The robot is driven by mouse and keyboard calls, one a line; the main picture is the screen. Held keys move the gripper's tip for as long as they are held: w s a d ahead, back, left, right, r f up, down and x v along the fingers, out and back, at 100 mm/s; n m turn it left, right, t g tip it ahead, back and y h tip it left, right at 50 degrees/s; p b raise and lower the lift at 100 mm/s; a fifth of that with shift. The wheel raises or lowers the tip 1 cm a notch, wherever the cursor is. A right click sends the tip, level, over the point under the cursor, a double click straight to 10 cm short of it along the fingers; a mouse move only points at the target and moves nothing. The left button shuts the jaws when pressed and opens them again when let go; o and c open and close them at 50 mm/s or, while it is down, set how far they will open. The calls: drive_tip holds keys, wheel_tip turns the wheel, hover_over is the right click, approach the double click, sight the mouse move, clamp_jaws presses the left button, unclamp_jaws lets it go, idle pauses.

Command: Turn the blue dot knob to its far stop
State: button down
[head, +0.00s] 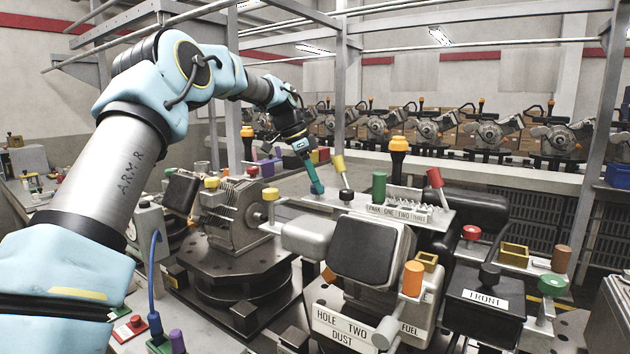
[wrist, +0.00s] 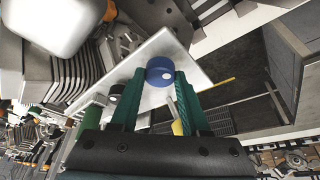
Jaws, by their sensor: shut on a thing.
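The blue dot knob (wrist: 158,66) is a round blue cap with a pale dot on its face, to the right of its centre in the wrist view. It stands on a pale grey plate (wrist: 195,72). My gripper (wrist: 160,78) has its two green fingers on either side of the knob and is shut on it. In the head view my gripper (head: 316,188) points down at the left end of the grey panel, beside a yellow-topped lever (head: 340,168). The knob cannot be made out in the head view.
A green knob (head: 379,186), a red-topped lever (head: 435,178) and the label strip (head: 398,212) stand right of my gripper. A ribbed grey motor (head: 238,215) and a dark padded block (head: 372,250) lie nearer. A dark gap (wrist: 235,75) shows beyond the plate.

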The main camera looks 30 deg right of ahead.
drive_tip(key=shift+r, duration=0.1)
drive_tip(key=shift+c, duration=1.9)
unclamp_jaws()
drive_tip(key=b+v, duration=0.2)
drive_tip(key=v, duration=0.8)
drive_tip(key=shift+r, duration=0.3)
drive_tip(key=shift+s+a, duration=0.1)
